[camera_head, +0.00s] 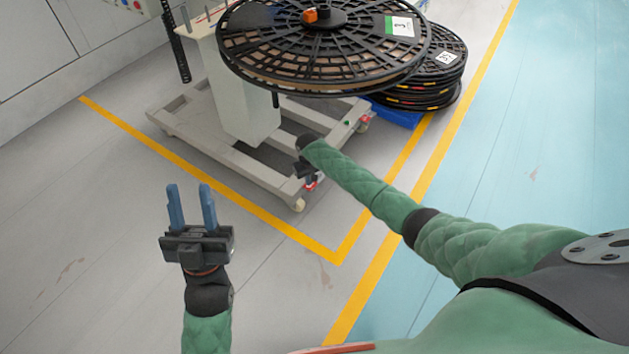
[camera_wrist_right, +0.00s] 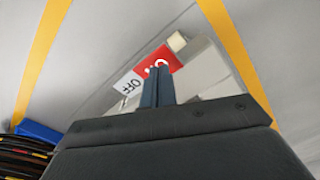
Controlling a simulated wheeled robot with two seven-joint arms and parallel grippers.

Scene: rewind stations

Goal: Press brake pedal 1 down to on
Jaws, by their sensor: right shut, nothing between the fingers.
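The brake's label plate shows in the right wrist view, with a red ON part (camera_wrist_right: 158,63) and a white OFF part (camera_wrist_right: 128,84). A small patch of red (camera_head: 312,186) shows by the front corner of the station's base in the head view. My right gripper (camera_head: 309,179) is low at that corner. Its blue fingers (camera_wrist_right: 157,70) are shut, empty, and cover part of the ON lettering. I cannot tell whether they touch the pedal, nor the pedal's position. My left gripper (camera_head: 190,188) is open and empty above the floor at left.
The wheeled station base (camera_head: 195,135) carries a large black reel (camera_head: 270,45) that overhangs the right arm's work area. Stacked reels (camera_head: 440,75) lie on a blue pallet (camera_head: 400,113) behind. Yellow lines (camera_head: 200,172) mark the floor. The floor at left is clear.

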